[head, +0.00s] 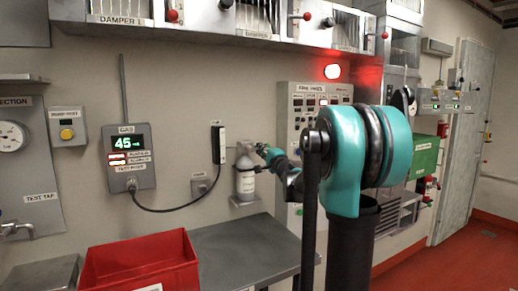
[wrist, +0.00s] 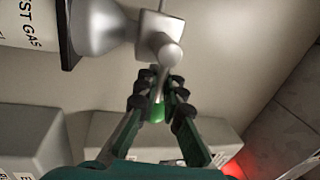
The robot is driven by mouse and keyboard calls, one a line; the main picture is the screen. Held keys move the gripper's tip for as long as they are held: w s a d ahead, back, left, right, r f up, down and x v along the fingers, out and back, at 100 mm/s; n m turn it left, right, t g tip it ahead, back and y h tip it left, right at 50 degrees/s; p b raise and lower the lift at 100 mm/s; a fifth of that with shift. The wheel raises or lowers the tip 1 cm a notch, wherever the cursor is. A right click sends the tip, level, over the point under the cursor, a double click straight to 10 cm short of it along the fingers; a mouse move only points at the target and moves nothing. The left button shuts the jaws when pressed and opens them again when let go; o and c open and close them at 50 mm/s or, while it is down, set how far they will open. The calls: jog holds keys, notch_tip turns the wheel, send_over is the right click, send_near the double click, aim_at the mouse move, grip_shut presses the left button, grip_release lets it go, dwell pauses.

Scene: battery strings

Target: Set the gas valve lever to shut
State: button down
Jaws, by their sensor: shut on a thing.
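The test gas bottle (head: 245,183) stands in a small wall bracket, with its valve on top. In the wrist view the bottle (wrist: 98,28) lies sideways at upper left, and the pale grey valve body (wrist: 152,36) is at its neck. The valve lever (wrist: 158,84) reaches from the valve towards my gripper (wrist: 157,98). My gripper is shut on the lever's end, with the black-padded fingers on either side of it and a green part between them. In the head view my gripper (head: 262,150) is just right of the bottle's top; the lever itself is too small to make out.
A red bin (head: 140,262) and grey bench (head: 240,252) stand below. A fan panel (head: 302,115) and a lit red lamp (head: 332,71) are on the wall.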

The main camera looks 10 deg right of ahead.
jog(key=shift+f+m, duration=0.15)
jog(key=shift+m, duration=0.25)
jog(key=c, duration=1.6)
grip_release()
jog(key=shift+c, duration=0.2)
jog(key=v, duration=1.2)
jog(key=shift+s+a, duration=0.1)
